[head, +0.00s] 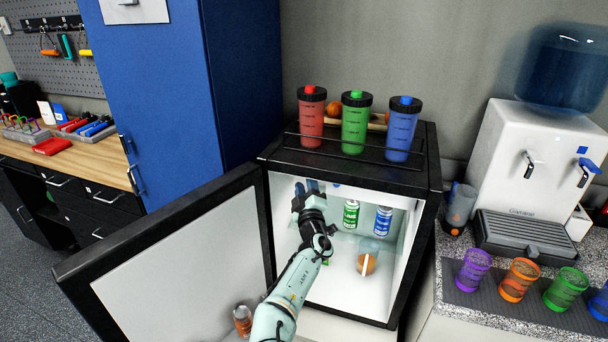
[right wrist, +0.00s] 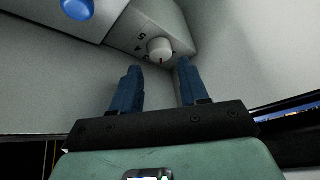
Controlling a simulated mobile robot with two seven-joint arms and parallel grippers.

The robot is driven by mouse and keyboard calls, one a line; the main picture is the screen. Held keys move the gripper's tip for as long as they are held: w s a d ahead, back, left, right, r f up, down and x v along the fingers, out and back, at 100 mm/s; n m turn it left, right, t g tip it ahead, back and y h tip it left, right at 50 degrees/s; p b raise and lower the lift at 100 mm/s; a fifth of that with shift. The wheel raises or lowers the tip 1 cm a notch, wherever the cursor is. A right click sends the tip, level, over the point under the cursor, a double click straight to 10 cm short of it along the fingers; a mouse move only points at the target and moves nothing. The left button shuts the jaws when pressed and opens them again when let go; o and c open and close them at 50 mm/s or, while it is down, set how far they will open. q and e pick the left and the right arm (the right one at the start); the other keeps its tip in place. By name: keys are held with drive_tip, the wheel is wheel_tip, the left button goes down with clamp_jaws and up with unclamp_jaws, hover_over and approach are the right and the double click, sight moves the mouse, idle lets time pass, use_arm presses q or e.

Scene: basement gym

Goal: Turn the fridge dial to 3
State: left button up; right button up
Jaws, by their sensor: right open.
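The black fridge (head: 432,185) stands open in the head view, its door (head: 180,262) swung out to the left. The white round dial (right wrist: 159,48) is on a grey housing inside, in the right wrist view. In the head view this gripper (head: 307,188) is inside the fridge, hiding the dial.
Red (head: 311,120), green (head: 355,122) and blue (head: 402,130) bottles stand on top. An orange can (head: 242,320) is at the door's lower edge.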

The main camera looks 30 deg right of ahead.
drive_tip(key=shift+p+x, duration=0.4)
drive_tip(key=shift+x, duration=1.55)
drive_tip(key=shift+c, duration=0.2)
drive_tip(key=shift+f, duration=0.1)
drive_tip(key=c, duration=0.7)
